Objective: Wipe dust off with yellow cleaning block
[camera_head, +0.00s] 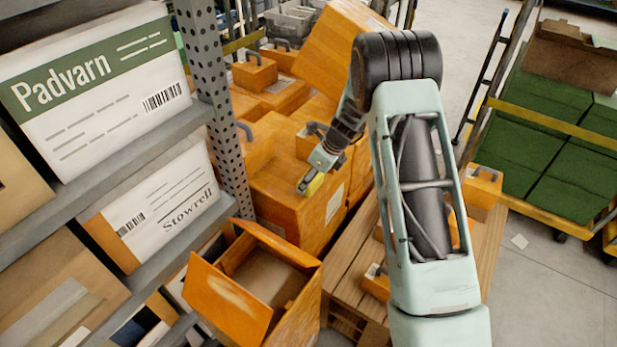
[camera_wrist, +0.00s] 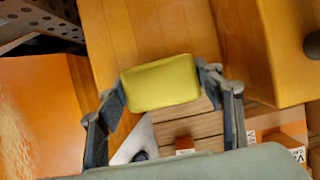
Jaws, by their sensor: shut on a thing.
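A yellow cleaning block (camera_wrist: 161,83) is held between the two fingers of my gripper (camera_wrist: 165,90) in the wrist view. In the head view my gripper (camera_head: 318,172) is over the top of a large orange box (camera_head: 293,212), with the yellow block (camera_head: 310,186) at its tip, near the box's top edge. I cannot tell whether the block touches the box. Pale, dust-like streaks show on an open flap (camera_head: 228,297) of the orange open box below. A pale smeared patch also shows at the left of the wrist view (camera_wrist: 30,125).
A perforated rack post (camera_head: 217,105) and shelves with cartons (camera_head: 93,80) stand close on the left. An open orange box (camera_head: 262,275) is in front. Several orange boxes are stacked behind. A wooden pallet (camera_head: 350,255) lies below; a cart with green boxes (camera_head: 545,140) stands right.

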